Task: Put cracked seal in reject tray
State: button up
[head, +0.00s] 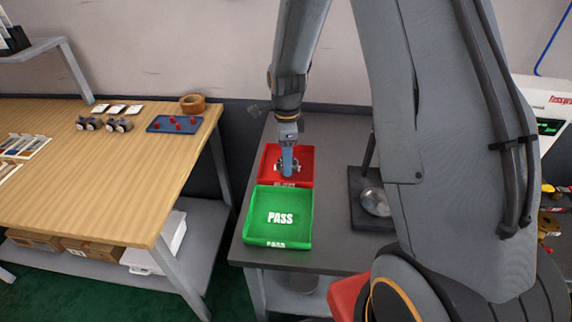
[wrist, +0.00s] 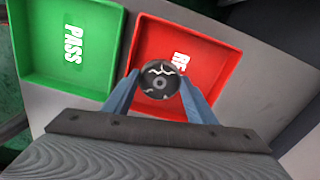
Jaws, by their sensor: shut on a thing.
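My gripper (head: 288,168) is over the red reject tray (head: 302,152) in the head view, pointing down. In the wrist view my gripper (wrist: 160,92) is shut on a dark round seal (wrist: 150,86) with pale jagged crack lines and a centre hole. The seal appears above or inside the red tray (wrist: 222,58); its exact height over the tray floor cannot be told. The tray's lettering is partly hidden behind the seal. In the head view the held seal is mostly hidden by the fingers.
A green PASS tray (head: 255,228) adjoins the red one on the grey table (head: 335,262). A dark stand with a round metal disc (head: 375,202) is to the right. The wooden bench (head: 130,180) on the left holds several small metal parts and a blue tray (head: 160,124) with red pieces.

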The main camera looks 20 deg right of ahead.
jog(key=shift+f+p, duration=0.3)
jog(key=shift+f, duration=1.25)
jog(key=shift+f, duration=0.15)
jog(key=o, duration=1.2)
jog(key=shift+o, duration=0.2)
